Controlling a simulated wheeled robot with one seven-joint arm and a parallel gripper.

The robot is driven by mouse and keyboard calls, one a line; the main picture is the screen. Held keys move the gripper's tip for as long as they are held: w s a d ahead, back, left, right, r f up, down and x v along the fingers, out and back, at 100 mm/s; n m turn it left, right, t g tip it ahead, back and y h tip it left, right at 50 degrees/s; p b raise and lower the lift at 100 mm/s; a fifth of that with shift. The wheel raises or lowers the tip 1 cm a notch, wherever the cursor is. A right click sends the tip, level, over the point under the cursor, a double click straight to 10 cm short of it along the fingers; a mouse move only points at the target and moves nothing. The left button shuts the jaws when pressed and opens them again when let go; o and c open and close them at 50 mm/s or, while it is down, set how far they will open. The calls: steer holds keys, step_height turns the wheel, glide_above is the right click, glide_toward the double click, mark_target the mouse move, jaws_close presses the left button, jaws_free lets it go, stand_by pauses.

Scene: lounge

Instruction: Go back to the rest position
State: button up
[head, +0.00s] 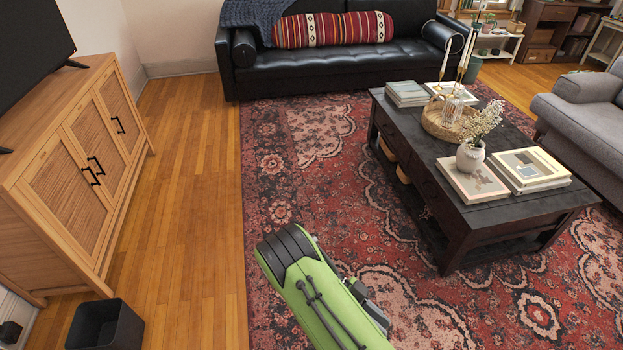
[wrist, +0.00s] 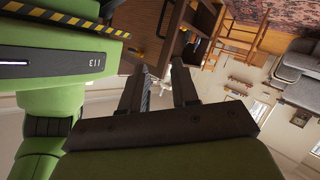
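My gripper (wrist: 158,75) shows in the wrist view, with its two dark fingers standing apart and nothing seen held between them. My green arm (head: 318,293) reaches up from the bottom of the head view, over the patterned rug. The gripper itself cannot be made out in the head view. In the wrist view the room appears tilted and upside down, and my green body with a striped yellow and black edge fills the left side.
A dark coffee table (head: 505,212) with books and a vase stands right on the rug (head: 290,190). A wooden cabinet (head: 75,165) and dark bin (head: 105,326) are left. A black sofa (head: 335,68) is behind, a grey sofa (head: 580,115) right. Wood floor between cabinet and rug is clear.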

step_height(320, 180, up, 25)
steer(key=w+d+n+t+y+p, duration=0.1)
steer(key=d+n+t+y+p, duration=0.1)
steer(key=n+t+y+p, duration=0.55)
steer(key=s+r+n+t+y+p, duration=0.2)
steer(key=s+r+n+t, duration=0.1)
steer(key=s+r+n, duration=0.2)
steer(key=s+a+r+n+t+y+p, duration=0.1)
steer(key=s+r+n, duration=0.4)
steer(key=r, duration=0.5)
steer(key=n+t+y, duration=0.1)
steer(key=n+t, duration=0.1)
steer(key=shift+s+a+r+t+p, duration=0.2)
steer(key=shift+s+a+t+p, duration=0.05)
steer(key=shift+s+t+p, duration=0.15)
steer(key=shift+d, duration=0.15)
